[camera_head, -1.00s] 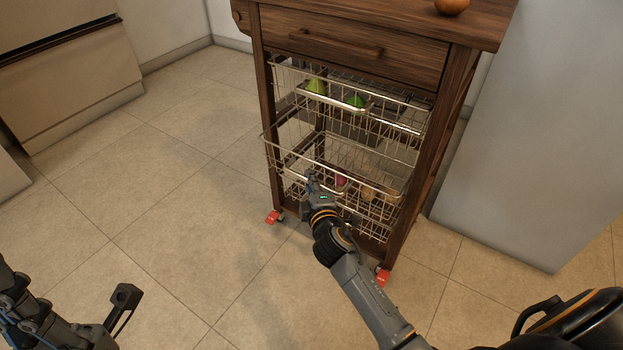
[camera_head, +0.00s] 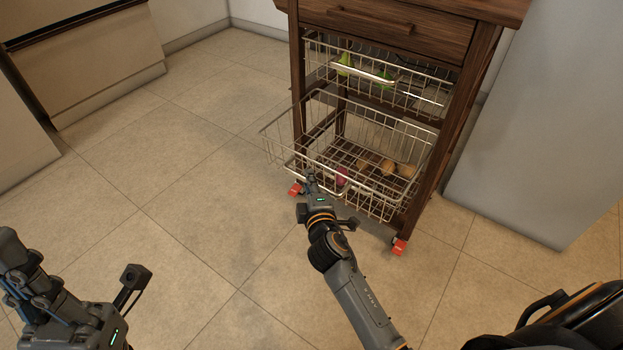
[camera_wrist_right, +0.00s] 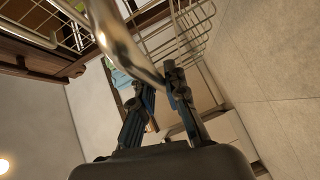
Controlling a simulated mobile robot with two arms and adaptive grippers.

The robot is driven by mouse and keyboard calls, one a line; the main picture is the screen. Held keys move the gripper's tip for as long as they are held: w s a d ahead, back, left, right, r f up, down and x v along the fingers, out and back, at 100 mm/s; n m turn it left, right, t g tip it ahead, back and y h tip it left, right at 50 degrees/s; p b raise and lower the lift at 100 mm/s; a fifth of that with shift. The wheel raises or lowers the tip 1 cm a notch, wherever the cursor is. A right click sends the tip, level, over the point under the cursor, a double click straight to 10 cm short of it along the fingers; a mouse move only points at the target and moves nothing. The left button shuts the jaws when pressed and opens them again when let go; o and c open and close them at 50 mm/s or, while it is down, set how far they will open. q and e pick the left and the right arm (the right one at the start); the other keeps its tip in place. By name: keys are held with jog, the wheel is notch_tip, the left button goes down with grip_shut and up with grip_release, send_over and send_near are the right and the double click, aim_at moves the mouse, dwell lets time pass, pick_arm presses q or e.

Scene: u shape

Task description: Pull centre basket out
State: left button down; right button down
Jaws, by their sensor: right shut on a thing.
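The centre basket (camera_head: 276,146) is a wire basket below the top basket in the wooden cart. It juts out of the cart's front toward me, with a pink-red item (camera_head: 342,176) and several brown items (camera_head: 388,166) seen through its wires. My right gripper (camera_head: 310,174) is at the basket's front, shut on its metal handle. In the right wrist view the shiny handle bar (camera_wrist_right: 122,42) passes by the fingers of my right gripper (camera_wrist_right: 158,92). My left gripper (camera_head: 122,300) is at the lower left, away from the cart; its fingertips are unclear.
The top basket (camera_head: 365,73) holds green items and sits inside the cart under a wooden drawer (camera_head: 385,27). Red casters (camera_head: 399,246) stand at the cart's feet. A grey wall panel (camera_head: 530,140) is close on the right. Tiled floor in front is clear.

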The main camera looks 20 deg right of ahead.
jog(key=c, duration=1.3)
grip_release()
jog(key=shift+c, duration=0.2)
jog(key=shift+s, duration=0.1)
jog(key=v, duration=1.1)
jog(key=shift+s, duration=0.4)
